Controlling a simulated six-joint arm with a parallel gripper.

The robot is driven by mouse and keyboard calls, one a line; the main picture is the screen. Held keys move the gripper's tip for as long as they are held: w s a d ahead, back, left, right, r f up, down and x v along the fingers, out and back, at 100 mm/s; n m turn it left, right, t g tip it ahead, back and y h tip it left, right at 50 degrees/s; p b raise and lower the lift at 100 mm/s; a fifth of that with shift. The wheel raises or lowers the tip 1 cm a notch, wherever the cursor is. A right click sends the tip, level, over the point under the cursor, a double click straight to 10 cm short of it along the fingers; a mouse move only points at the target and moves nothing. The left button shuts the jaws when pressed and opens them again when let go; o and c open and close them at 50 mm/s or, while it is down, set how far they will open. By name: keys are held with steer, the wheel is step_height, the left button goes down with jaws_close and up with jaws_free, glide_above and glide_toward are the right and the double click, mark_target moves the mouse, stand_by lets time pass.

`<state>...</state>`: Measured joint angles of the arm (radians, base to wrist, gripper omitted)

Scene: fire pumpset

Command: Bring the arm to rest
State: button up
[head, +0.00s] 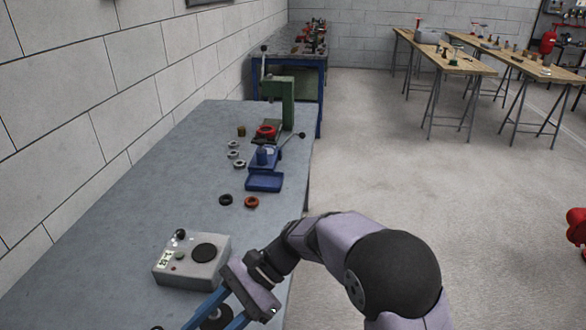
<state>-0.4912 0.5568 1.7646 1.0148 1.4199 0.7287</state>
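My arm reaches in from the lower right in the head view, bent over the near right edge of the grey workbench (110,235). My gripper (221,314) is low over the bench, pointing down and left. Its two blue fingers are apart, and the bottom edge of the picture cuts off their tips. A dark round part (216,319) shows between the fingers, partly hidden. I see no finger touching it, and it seems to lie below them.
A grey control box (193,262) stands close left of my gripper. Farther back are a black ring (226,200), an orange ring (251,202), a blue fixture with a tray (264,181) and a green press (282,98).

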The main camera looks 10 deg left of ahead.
steer(key=d+r+n+t+h+p, duration=0.2)
steer(key=d+n+t+h+p, duration=0.3)
steer(key=d, duration=1.3)
steer(key=d+r+n+t+h+p, duration=0.3)
steer(key=d+p, duration=0.4)
steer(key=d, duration=1.1)
step_height(320, 180, down, 7)
steer(key=b, duration=0.6)
steer(key=shift+s+f+t+h+b, duration=0.2)
steer(key=shift+s+t+h+b, duration=0.1)
steer(key=shift+s, duration=0.1)
